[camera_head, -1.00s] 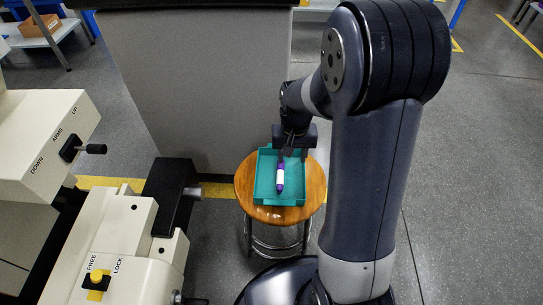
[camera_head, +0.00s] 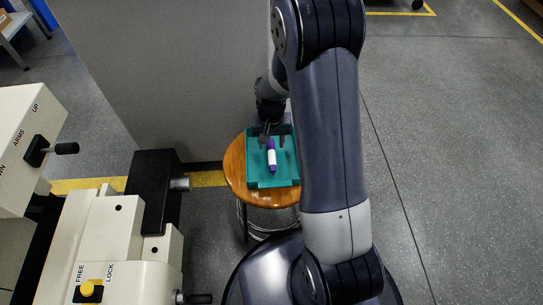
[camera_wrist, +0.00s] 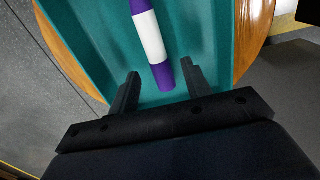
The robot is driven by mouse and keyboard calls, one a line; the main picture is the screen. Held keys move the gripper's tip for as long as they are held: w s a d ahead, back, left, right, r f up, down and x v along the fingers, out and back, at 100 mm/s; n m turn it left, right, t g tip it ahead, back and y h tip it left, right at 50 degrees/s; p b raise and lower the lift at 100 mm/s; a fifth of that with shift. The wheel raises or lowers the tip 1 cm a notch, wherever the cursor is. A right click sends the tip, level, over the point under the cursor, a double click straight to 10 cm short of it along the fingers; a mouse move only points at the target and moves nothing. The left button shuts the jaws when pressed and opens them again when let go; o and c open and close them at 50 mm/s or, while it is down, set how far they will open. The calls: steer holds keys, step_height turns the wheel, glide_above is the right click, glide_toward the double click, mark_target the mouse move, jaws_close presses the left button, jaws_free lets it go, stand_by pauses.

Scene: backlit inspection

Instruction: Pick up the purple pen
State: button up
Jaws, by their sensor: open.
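The purple pen (camera_head: 272,157), with a white band around its middle, lies in a teal tray (camera_head: 256,177). The tray rests on a round wooden stool. My gripper (camera_head: 273,145) is over the far part of the tray, near the pen's far end. In the wrist view the pen (camera_wrist: 151,38) runs up and down the picture, and its near purple end lies between the two spread black fingers of my gripper (camera_wrist: 160,82). Gaps show on both sides of the pen, so the gripper is open and holds nothing. The height between fingers and pen is hard to tell.
The wooden stool (camera_head: 235,172) stands against a grey panel (camera_head: 165,80). A cream machine (camera_head: 125,240) with a black block and a lever (camera_head: 62,148) stands to the left. Open grey floor (camera_head: 450,150) lies to the right.

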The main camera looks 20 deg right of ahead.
mark_target(271, 150)
step_height(271, 150, down, 2)
steer(key=shift+f, duration=0.2)
steer(key=shift+c, duration=0.4)
jaws_close()
steer(key=c, duration=0.9)
jaws_free()
